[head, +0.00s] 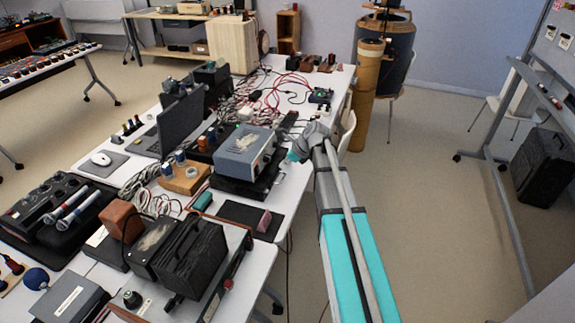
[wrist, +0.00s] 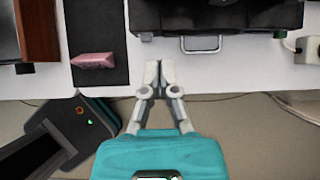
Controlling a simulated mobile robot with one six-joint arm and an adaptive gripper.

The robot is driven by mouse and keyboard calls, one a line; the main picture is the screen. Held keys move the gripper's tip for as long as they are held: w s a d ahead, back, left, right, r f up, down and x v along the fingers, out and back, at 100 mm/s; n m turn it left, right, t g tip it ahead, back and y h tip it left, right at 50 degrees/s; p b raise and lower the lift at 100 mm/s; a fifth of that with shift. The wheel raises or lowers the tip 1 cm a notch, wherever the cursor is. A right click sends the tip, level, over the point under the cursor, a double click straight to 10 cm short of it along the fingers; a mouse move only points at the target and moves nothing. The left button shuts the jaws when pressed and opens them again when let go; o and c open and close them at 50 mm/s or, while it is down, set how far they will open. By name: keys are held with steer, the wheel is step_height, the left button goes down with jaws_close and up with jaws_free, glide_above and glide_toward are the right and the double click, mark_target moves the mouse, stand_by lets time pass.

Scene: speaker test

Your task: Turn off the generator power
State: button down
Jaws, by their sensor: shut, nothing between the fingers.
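A blue-grey instrument box (head: 245,150), which looks like the generator, sits on a black case (head: 240,187) near the table's right edge in the head view. Its right-facing panel has small controls, too small to read. In the wrist view a black case (wrist: 215,18) with a silver handle lies at the top, and no power switch can be made out. My gripper (wrist: 160,68) is shut and empty at the table edge, just below that case and apart from it. In the head view my arm ends right of the box, and the fingertips cannot be made out.
A pink block (wrist: 92,60) lies on a black mat (wrist: 98,20) left of my gripper; a white plug-like piece (wrist: 305,45) is at right. A laptop (head: 178,122), tangled cables (head: 262,98) and a cardboard tube (head: 364,100) stand farther off.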

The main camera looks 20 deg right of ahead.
mark_target(258, 173)
steer(key=shift+w+a+f+b, duration=0.8)
steer(key=shift+a+f+b, duration=0.1)
steer(key=shift+a+f, duration=0.15)
steer(key=shift+w+a+f+b, duration=0.8)
steer(key=shift+a+f+b, duration=0.2)
steer(key=shift+a, duration=0.1)
steer(key=shift+w+a+f+b, duration=0.85)
steer(key=shift+a+f, duration=0.15)
steer(key=shift+a, duration=0.1)
steer(key=shift+a, duration=0.1)
steer(key=shift+a, duration=0.25)
steer(key=shift+d, duration=0.3)
steer(key=shift+r, duration=0.2)
steer(key=shift+r+p, duration=0.55)
steer(key=shift+p, duration=0.1)
